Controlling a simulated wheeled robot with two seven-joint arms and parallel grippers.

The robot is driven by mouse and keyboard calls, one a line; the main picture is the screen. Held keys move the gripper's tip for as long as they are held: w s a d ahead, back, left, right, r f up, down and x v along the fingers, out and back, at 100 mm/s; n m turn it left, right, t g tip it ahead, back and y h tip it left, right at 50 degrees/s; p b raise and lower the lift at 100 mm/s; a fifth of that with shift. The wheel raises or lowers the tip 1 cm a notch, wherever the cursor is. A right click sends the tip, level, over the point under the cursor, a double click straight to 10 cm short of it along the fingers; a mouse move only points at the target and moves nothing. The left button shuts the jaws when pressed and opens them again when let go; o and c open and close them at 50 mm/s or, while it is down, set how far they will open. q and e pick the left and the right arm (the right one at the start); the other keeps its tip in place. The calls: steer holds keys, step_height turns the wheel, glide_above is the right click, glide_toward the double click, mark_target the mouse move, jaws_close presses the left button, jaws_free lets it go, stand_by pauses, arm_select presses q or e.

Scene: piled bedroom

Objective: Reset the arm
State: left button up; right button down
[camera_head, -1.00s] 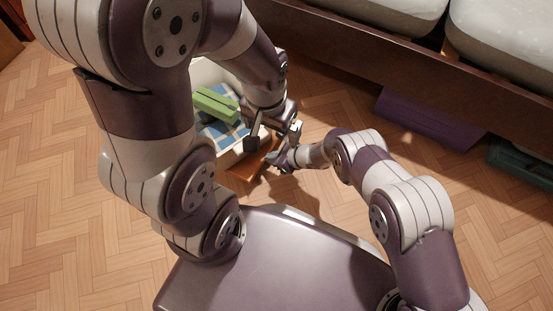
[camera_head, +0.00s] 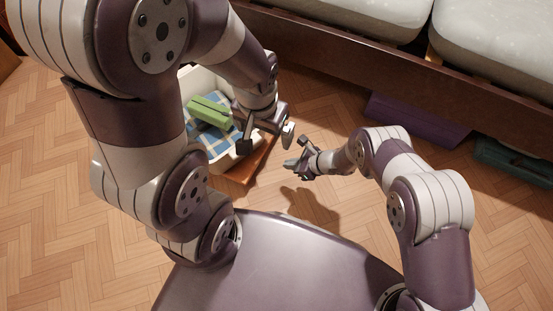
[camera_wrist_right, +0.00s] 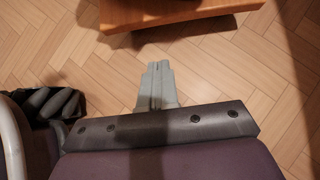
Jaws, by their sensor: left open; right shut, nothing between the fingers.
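My left gripper (camera_head: 266,142) is open, with nothing between its fingers. It hangs at the right edge of a white bin that stands on a low wooden piece. My right gripper (camera_head: 291,164) is below and right of it, over the floor, apart from the left gripper. In the right wrist view, the right gripper's fingers (camera_wrist_right: 157,86) are shut together and empty, with bare floor around their tips.
The white bin (camera_head: 190,82) holds a green object (camera_head: 211,108) and a blue checked cloth (camera_head: 213,139). The orange-brown wooden piece (camera_head: 239,176) also shows in the wrist view (camera_wrist_right: 160,14). A bed frame (camera_head: 340,45), purple box (camera_head: 415,121) and teal box (camera_head: 512,160) lie right. Floor between is clear.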

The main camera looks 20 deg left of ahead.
steer(key=s+d+r+n+g+h+p, duration=0.1)
steer(key=s+d+n+g+h, duration=0.15)
steer(key=s+d+n, duration=0.35)
steer(key=s+d+r+n+t+h+p, duration=0.1)
steer(key=s+d+r+n+h+p, duration=0.15)
steer(key=d+r+n, duration=0.75)
steer(key=s+d+r+m+h+p, duration=0.1)
steer(key=d+r+h+p, duration=0.15)
steer(key=d+r, duration=0.95)
steer(key=s+d+r+n+t+h+p, duration=0.1)
steer(key=s+d+r+n+h+p, duration=0.25)
steer(key=r, duration=1.45)
arm_select(q)
step_height(320, 180, up, 50)
steer(key=p, duration=4)
steer(key=shift+r, duration=0.2)
arm_select(e)
step_height(320, 180, up, 43)
steer(key=w+d+t+y, duration=0.1)
steer(key=w+y, duration=0.1)
steer(key=shift+w+d, duration=0.15)
steer(key=shift+d, duration=0.25)
steer(key=shift+t, duration=0.25)
